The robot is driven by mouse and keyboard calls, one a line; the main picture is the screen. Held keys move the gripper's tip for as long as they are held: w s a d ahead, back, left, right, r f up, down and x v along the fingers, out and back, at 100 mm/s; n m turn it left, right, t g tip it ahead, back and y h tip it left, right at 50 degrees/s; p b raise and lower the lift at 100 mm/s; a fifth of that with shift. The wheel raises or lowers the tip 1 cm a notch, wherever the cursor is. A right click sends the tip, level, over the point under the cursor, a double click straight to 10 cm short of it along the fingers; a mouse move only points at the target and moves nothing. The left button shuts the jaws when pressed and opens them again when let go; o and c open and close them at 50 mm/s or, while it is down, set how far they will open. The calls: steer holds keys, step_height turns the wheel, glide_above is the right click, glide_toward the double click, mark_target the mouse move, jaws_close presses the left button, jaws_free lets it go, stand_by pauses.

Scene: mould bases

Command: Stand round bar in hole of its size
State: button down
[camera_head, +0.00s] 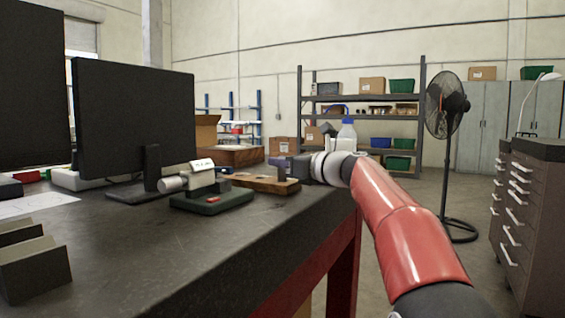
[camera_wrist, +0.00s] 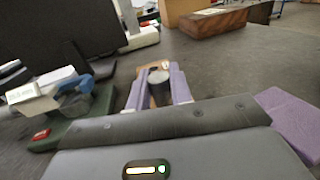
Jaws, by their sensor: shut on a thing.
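My gripper (camera_wrist: 157,86) has purple fingers, shut on a short dark grey round bar (camera_wrist: 158,79) in the wrist view. A brown wooden block (camera_wrist: 141,74) shows just behind and beside the fingers. In the head view my gripper (camera_head: 291,167) is over the right end of the wooden block (camera_head: 262,185), near the table's far right edge. The bar cannot be made out there. The block's holes are hidden or too small to see, so I cannot tell whether the bar is in one.
A green-based device (camera_head: 212,203) with a red button stands left of the block, also in the wrist view (camera_wrist: 70,132). A monitor (camera_head: 130,115) stands behind it. Grey angled blocks (camera_head: 35,268) lie at the front left. The front middle of the dark table (camera_head: 150,245) is clear.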

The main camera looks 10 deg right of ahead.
steer(key=shift+f+b, duration=0.6)
steer(key=shift+f, duration=0.15)
stand_by(0.3)
steer(key=c, duration=1.2)
jaws_free()
steer(key=shift+s+d, duration=0.1)
